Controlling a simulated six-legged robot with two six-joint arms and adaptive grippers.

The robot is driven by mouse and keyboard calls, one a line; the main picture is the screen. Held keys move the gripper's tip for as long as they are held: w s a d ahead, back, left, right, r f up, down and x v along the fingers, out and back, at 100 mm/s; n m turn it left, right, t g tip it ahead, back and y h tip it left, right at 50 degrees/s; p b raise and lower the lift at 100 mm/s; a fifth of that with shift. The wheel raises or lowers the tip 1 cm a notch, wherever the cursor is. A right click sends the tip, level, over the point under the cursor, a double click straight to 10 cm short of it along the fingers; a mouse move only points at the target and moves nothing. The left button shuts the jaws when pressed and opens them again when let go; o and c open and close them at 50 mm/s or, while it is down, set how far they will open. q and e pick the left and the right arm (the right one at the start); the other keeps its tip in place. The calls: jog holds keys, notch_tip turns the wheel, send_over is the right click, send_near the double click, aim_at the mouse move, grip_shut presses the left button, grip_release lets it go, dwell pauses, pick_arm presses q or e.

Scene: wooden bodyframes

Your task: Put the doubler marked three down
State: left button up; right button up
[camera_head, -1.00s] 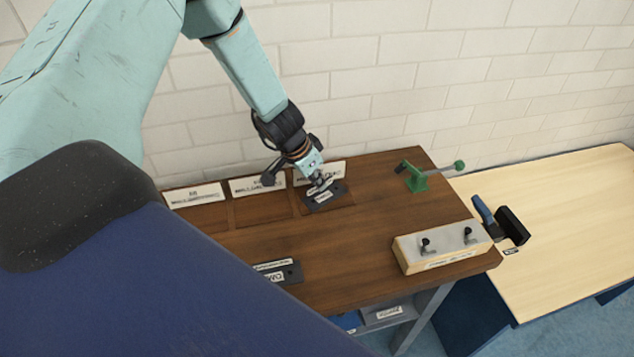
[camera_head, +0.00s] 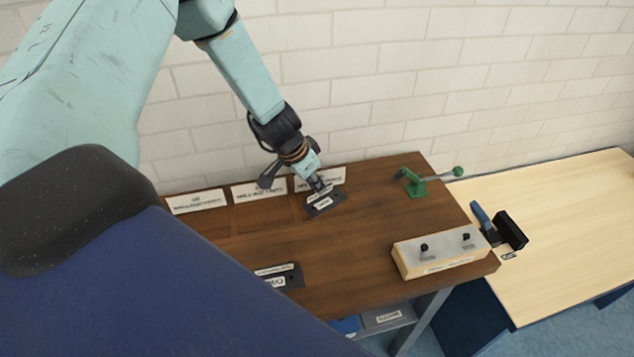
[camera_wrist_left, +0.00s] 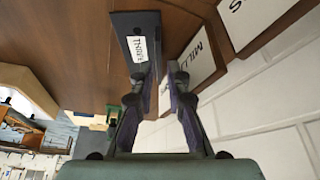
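The doubler marked three (camera_head: 324,204) is a dark flat plate with a white label. It lies on the brown bench top in front of the rightmost of three white signs. In the left wrist view the doubler (camera_wrist_left: 124,24) shows its label, which reads THREE. My left gripper (camera_head: 322,189) is just above the plate, pointing down. In the left wrist view the left gripper's fingers (camera_wrist_left: 165,80) are apart, with a gap between them. One finger overlaps the plate in the picture; I cannot tell if it touches. My right gripper is not in view.
White signs (camera_head: 197,201) line the bench's back edge by the brick wall. Another dark labelled plate (camera_head: 291,277) lies near the front. A green clamp (camera_head: 416,188) and a pale block with two black knobs (camera_head: 440,267) stand to the right. A lighter table (camera_head: 570,225) adjoins.

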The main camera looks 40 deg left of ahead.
pick_arm(q)
jog(key=p+v, duration=0.9)
jog(key=v, duration=0.1)
jog(key=shift+r, duration=0.25)
